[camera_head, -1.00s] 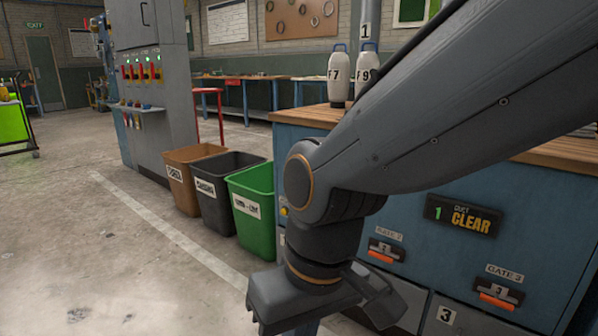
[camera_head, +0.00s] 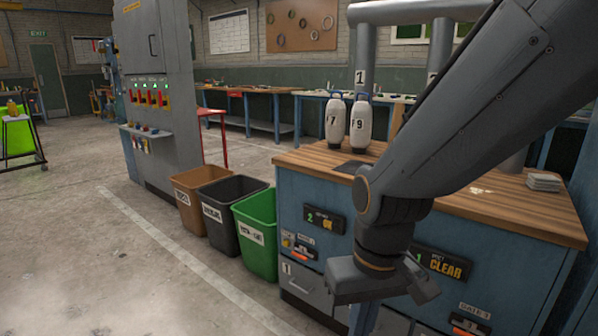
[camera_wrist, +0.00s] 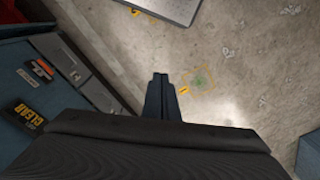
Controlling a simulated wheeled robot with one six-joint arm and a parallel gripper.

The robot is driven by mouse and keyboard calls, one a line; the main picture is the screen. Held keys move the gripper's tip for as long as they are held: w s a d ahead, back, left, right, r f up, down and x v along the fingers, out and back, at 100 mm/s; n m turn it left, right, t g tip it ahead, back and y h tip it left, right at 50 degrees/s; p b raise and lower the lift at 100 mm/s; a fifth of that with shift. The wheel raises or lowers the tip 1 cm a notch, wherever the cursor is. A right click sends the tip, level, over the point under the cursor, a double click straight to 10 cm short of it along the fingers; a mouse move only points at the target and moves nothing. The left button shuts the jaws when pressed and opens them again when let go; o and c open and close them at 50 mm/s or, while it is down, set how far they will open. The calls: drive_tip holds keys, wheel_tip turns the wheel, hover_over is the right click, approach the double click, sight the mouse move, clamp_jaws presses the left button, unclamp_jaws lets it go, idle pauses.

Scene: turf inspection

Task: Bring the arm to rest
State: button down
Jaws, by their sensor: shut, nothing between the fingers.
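My arm reaches in from the upper right of the head view and bends down in front of the blue cabinet (camera_head: 304,196). My gripper (camera_head: 428,293) hangs at the lower end of the arm in front of the drawers, only partly visible there. In the wrist view my gripper (camera_wrist: 161,78) points at the bare floor, its fingers shut together with nothing between them. The cabinet front (camera_wrist: 22,70) with a CLEAR display is at the left of the wrist view.
Brown (camera_head: 186,207), dark grey (camera_head: 222,235) and green (camera_head: 258,255) bins stand left of the cabinet. Two white bottles (camera_head: 335,122) (camera_head: 360,125) stand on its wooden top. A grey switch cabinet (camera_head: 160,60) stands behind. Open floor (camera_head: 90,260) lies at the left.

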drive_tip(key=s+d+r+m+p, duration=0.2)
drive_tip(key=d+r+p, duration=0.7)
drive_tip(key=p, duration=0.5)
wheel_tip(320, 180, up, 3)
drive_tip(key=shift+s+d+f+m+h, duration=0.15)
drive_tip(key=shift+d+m+h, duration=0.15)
drive_tip(key=shift+d+h, duration=0.1)
